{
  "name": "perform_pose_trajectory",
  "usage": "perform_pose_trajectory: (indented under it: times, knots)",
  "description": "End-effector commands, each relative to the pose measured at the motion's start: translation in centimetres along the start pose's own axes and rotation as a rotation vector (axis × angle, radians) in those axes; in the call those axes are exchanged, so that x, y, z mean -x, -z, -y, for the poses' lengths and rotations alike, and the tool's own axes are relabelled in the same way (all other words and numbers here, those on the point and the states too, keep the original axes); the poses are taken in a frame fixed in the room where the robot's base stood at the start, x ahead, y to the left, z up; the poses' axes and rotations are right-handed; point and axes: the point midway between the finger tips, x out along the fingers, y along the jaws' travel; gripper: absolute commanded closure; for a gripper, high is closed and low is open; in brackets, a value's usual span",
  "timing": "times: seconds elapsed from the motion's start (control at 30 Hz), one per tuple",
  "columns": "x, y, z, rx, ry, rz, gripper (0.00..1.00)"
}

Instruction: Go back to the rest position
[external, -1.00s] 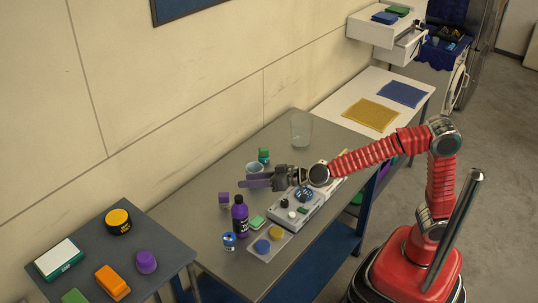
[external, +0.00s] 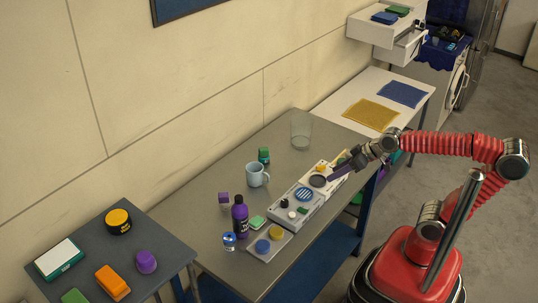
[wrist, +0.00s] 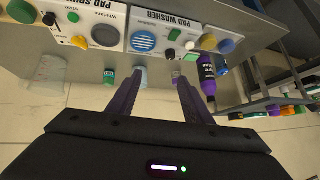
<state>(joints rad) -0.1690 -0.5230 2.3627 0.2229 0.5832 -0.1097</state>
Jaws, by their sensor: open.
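My gripper (external: 338,173) has purple fingers and is at the right side of the grey workbench (external: 215,165), over the right end of the white panel units. In the wrist view my gripper (wrist: 158,88) has its two fingers spread, with nothing between them. The arm reaches from the red base at the right, bent at a high elbow. A pale blue mug (external: 256,175) stands upright on the bench, apart from the gripper.
The panels read PAD WASHER (wrist: 158,20) and PAD SPINNER (wrist: 75,10). A purple bottle (external: 240,214), a blue can (external: 229,242), a green-capped jar (external: 263,155) and a clear glass (external: 301,130) stand on the bench. A dark side table (external: 150,210) is at left. Floor at right is clear.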

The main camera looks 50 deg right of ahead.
Motion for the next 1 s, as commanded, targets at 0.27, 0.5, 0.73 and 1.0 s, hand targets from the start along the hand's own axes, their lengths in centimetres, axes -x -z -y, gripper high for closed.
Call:
perform_pose_trajectory:
  times: [0.27, 0.5, 0.73, 1.0]
  knots:
    - [4.4, -8.6, -6.2, -0.051, -0.164, 0.158, 0.54]
    - [5.9, -11.9, -8.1, -0.078, -0.229, 0.222, 0.54]
    - [5.9, -11.8, -8.1, -0.077, -0.228, 0.222, 0.54]
    - [5.9, -11.8, -8.1, -0.077, -0.228, 0.222, 0.54]
